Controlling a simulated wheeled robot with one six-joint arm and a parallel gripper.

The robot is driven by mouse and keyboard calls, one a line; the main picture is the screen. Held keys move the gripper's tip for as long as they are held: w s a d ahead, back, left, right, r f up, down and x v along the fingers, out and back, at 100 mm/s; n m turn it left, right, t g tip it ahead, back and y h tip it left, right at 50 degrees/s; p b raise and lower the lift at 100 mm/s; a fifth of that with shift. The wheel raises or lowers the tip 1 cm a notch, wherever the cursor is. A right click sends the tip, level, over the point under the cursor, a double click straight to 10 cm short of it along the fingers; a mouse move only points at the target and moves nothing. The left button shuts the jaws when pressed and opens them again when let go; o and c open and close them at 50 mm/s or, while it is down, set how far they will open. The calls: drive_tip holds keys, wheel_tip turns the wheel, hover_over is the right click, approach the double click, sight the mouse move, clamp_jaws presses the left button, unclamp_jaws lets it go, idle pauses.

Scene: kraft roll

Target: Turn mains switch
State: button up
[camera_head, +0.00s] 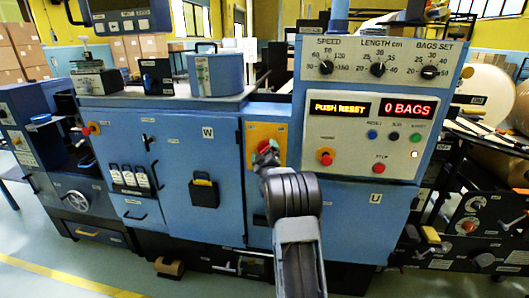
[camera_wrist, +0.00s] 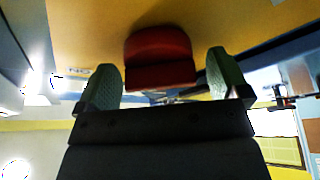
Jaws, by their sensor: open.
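The mains switch is a red knob (camera_wrist: 160,58) on a yellow plate (camera_head: 258,131) on the front of the blue machine. My gripper (camera_wrist: 161,64) is open at the switch. In the wrist view its two green-grey fingers stand one on each side of the red knob, with a gap showing on both sides. The depth of the fingers along the knob is hard to tell. Part of a printed label (camera_wrist: 78,71) shows on the yellow plate.
To the right is a control panel (camera_head: 362,160) with dials, lit displays reading "PUSH RESET" and "0 BAGS", and several buttons. Blue cabinet doors (camera_head: 205,150) with a black holder (camera_head: 204,193) lie to the left. Open floor (camera_head: 40,240) shows at the front left.

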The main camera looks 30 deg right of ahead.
drive_tip(key=shift+c, duration=0.3)
drive_tip(key=c, duration=0.9)
